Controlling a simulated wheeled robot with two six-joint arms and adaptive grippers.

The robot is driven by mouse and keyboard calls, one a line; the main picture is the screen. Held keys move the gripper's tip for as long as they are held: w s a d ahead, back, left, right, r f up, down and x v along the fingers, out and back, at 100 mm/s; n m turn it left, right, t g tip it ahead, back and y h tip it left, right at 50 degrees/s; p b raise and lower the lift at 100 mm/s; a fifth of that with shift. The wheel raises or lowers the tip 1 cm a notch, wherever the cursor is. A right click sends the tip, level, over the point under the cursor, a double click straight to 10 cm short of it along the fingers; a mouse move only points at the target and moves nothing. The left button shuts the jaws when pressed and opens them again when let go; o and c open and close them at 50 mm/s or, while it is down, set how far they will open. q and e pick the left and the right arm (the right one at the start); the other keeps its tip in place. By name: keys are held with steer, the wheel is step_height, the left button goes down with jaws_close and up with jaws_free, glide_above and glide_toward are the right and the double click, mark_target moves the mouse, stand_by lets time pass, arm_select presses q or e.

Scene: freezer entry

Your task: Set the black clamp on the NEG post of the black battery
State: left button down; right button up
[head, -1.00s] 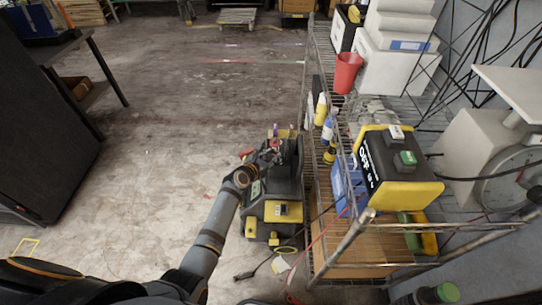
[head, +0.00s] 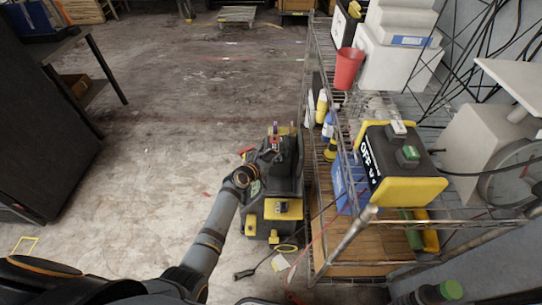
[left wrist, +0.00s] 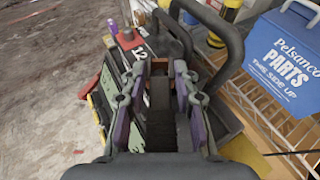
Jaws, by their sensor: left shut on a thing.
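My left gripper (head: 266,158) reaches down over the black and yellow unit on the floor. In the left wrist view its two purple-lined fingers (left wrist: 158,108) are shut on a dark piece, which looks like the black clamp (left wrist: 160,95). A battery top with a "12" label (left wrist: 138,54) lies beyond the fingertips, with a red cap or post (left wrist: 128,38) and a purple piece (left wrist: 110,27) near it. The NEG post cannot be made out, and I cannot tell whether the clamp touches it. My right gripper is not in view.
A wire shelf (head: 345,225) stands close on the right, holding a black and yellow box (head: 405,165) and a blue parts box (left wrist: 285,55). A thick black handle (left wrist: 232,45) rises beside the fingers. Cables lie near the shelf's foot. The floor to the left is open.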

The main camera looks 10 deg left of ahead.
arm_select(q)
steer(key=shift+f, duration=0.35)
steer(key=c, duration=0.9)
jaws_free()
steer(key=shift+c, duration=0.2)
steer(key=shift+f, duration=0.1)
steer(key=shift+s, duration=0.1)
steer(key=v, duration=1.2)
steer(key=shift+a, duration=0.1)
